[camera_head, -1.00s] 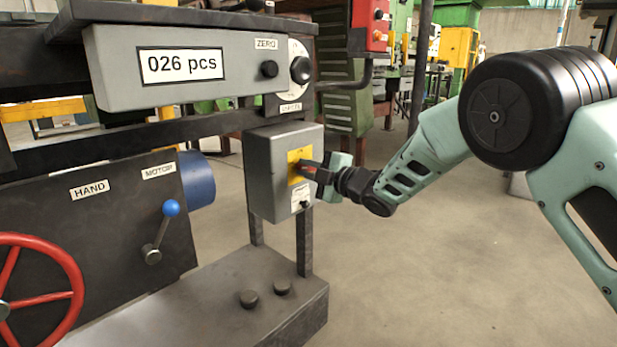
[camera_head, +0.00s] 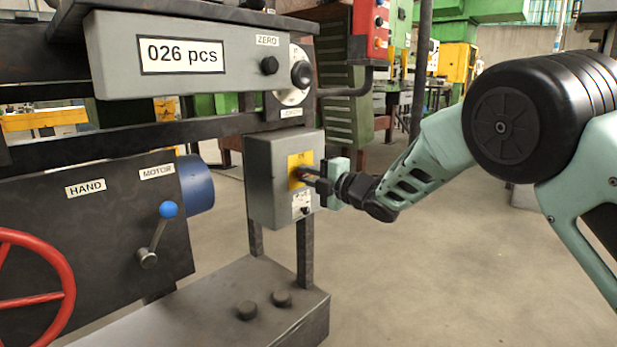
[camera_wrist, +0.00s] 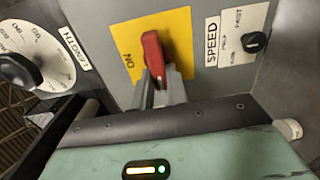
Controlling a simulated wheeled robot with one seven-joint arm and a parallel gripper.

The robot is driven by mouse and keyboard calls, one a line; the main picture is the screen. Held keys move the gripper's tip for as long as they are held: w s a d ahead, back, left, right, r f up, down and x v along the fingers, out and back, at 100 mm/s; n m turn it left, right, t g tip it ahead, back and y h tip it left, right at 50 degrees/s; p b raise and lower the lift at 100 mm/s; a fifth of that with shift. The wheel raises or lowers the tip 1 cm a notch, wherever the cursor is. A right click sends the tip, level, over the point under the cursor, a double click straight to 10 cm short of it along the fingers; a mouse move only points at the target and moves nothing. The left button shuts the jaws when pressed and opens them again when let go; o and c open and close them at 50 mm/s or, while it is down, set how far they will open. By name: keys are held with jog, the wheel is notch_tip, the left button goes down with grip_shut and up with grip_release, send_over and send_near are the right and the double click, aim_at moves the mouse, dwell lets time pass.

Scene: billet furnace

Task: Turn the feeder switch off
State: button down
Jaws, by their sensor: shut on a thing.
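The feeder switch is a red handle (camera_wrist: 153,55) on a yellow plate (camera_wrist: 178,28) marked ON at its left in the wrist view. In the head view the yellow plate (camera_head: 299,168) is on the front of a grey box (camera_head: 268,190). My gripper (camera_wrist: 160,85) is shut on the red handle, its fingers at the handle's near end. In the head view my gripper (camera_head: 310,177) reaches the box from the right and its fingers hide most of the handle.
A SPEED knob (camera_wrist: 254,42) sits beside the plate, and a LENGTH dial (camera_wrist: 18,70) is at the left in the wrist view. Above the box are the counter panel (camera_head: 180,58) and a black pipe (camera_head: 350,88).

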jog(key=shift+f, duration=0.15)
jog(key=c, duration=1.4)
grip_release()
jog(key=p+v, duration=0.4)
jog(key=v, duration=1.3)
jog(key=shift+s+d, duration=0.15)
jog(key=shift+d, duration=0.05)
